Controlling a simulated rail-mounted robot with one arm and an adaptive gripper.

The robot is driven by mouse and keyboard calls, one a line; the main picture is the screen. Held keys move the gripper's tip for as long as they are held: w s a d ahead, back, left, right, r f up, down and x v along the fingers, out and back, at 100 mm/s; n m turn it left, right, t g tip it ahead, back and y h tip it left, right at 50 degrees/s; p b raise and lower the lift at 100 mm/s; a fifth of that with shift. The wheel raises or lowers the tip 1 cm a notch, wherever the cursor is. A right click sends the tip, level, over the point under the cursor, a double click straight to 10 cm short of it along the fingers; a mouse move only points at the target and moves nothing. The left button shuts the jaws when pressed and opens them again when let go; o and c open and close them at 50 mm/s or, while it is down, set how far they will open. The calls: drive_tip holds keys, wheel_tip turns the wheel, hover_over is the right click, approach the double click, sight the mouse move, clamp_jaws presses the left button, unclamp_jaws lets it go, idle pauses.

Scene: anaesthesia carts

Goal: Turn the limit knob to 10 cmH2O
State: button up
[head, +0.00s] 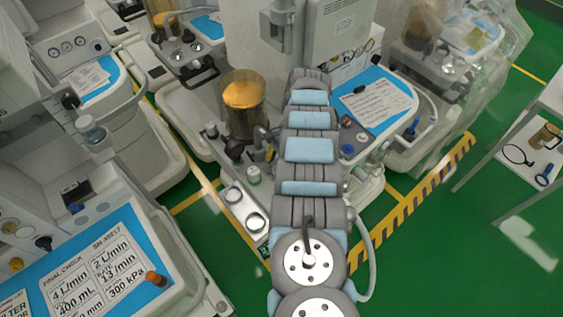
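I cannot tell for certain which part is the limit knob, and no cmH2O scale is readable. Beside my arm, the middle cart has a black knob (234,150) left of the arm, below an amber-topped canister (245,97).
The middle cart holds a paper sheet (376,104) on a blue mat. A white table (520,140) stands at right. Green floor (440,240) lies open at lower right.

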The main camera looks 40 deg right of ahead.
drive_tip(key=shift+o, duration=0.3)
drive_tip(key=shift+r+m+p, duration=0.2)
drive_tip(key=shift+m+p, duration=0.1)
drive_tip(key=shift+p, duration=0.2)
